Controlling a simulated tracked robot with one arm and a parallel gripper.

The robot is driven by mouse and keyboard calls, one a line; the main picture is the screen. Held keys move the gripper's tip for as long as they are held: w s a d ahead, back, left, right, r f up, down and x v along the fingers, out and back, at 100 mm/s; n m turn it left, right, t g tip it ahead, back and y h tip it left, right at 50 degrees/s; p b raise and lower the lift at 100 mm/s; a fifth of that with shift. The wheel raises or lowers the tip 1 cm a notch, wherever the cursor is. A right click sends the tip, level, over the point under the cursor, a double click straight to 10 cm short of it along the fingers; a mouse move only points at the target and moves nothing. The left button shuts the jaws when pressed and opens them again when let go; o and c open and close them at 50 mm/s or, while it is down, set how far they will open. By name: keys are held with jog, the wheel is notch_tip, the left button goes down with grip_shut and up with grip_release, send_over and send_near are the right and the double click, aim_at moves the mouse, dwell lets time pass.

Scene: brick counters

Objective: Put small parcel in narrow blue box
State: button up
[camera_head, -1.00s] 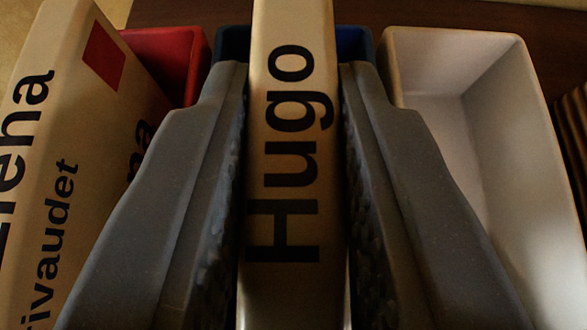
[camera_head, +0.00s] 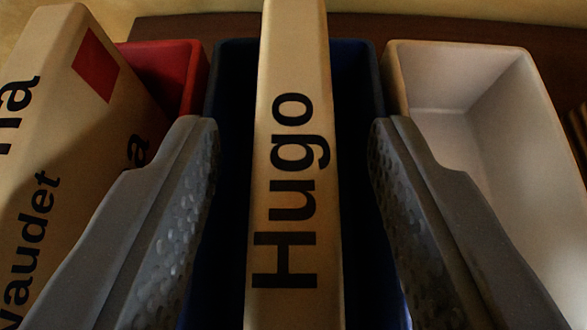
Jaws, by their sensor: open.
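The small parcel (camera_head: 291,200), tan with "Hugo" in black letters, stands on edge in the narrow blue box (camera_head: 358,130) in the middle of the view. Its top rises above the box's rim. Dark gaps show between the parcel and the blue walls on both sides. My gripper (camera_head: 294,140) is open, with one grey finger to the left and one to the right of the parcel, both apart from it. The bottom of the blue box is hidden.
A red box (camera_head: 170,75) stands to the left, holding a larger tan parcel (camera_head: 55,120) with a red square that leans above its rim. An empty white box (camera_head: 480,120) stands to the right. A brown surface shows behind.

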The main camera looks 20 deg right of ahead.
jog(key=p+v, duration=0.2)
jog(key=v, duration=0.9)
jog(key=shift+s, duration=0.15)
jog(key=s+a+r+n+t, duration=0.1)
jog(key=a+r, duration=0.3)
jog(key=r, duration=0.7)
jog(key=s+a+r+t+y, duration=0.1)
jog(key=a+r, duration=0.3)
jog(key=r, duration=0.6)
jog(key=s+a+r+n+t, duration=0.15)
jog(key=a+r, duration=0.25)
jog(key=r, duration=0.7)
jog(key=s+a+r+y, duration=0.2)
jog(key=s+a+r, duration=0.3)
jog(key=s+r, duration=0.3)
notch_tip(320, 180, up, 2)
jog(key=shift+s+r+n, duration=0.1)
jog(key=shift+s+n, duration=0.1)
jog(key=shift+n, duration=0.15)
